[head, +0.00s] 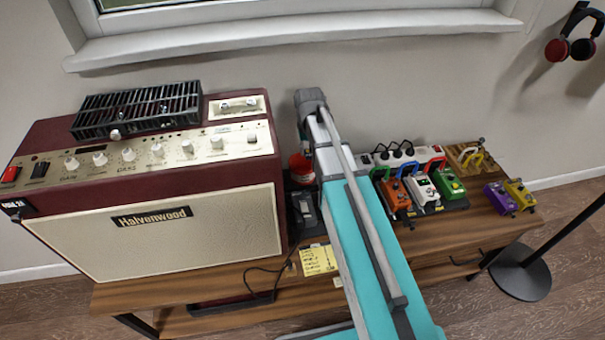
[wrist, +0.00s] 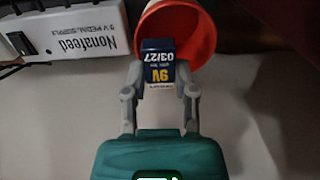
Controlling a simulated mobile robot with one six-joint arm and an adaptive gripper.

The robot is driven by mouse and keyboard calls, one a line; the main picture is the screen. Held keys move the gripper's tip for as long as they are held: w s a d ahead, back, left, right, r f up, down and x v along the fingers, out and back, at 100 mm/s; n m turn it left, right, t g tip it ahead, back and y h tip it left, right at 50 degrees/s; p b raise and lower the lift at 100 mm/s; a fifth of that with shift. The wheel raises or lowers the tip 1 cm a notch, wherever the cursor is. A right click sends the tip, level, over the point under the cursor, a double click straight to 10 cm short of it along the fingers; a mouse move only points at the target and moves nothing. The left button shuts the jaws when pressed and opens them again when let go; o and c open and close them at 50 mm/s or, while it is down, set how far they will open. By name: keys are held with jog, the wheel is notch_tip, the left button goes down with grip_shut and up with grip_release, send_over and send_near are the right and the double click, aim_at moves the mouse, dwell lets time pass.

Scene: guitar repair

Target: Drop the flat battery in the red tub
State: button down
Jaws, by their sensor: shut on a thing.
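The red tub (head: 301,168) stands on the bench between the amplifier and my arm in the head view, partly hidden by the arm. The flat battery (wrist: 157,66), a dark blue 9V block with a gold and white label, is held between the fingers of my gripper (wrist: 160,88). It overlaps the tub's mouth in that view; I cannot tell how far it is inside. The gripper is hidden behind my arm in the head view.
A maroon amplifier (head: 150,235) fills the left of the bench. A white pedal supply (wrist: 62,28) lies left of the tub in the wrist view. Several coloured pedals (head: 422,188) stand right of my arm. A yellow note (head: 319,260) is at the bench's front edge.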

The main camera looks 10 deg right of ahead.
jog(key=shift+f+b, duration=1.3)
jog(key=shift+f, duration=0.35)
jog(key=shift+c, duration=1.6)
grip_release()
jog(key=shift+r, duration=0.2)
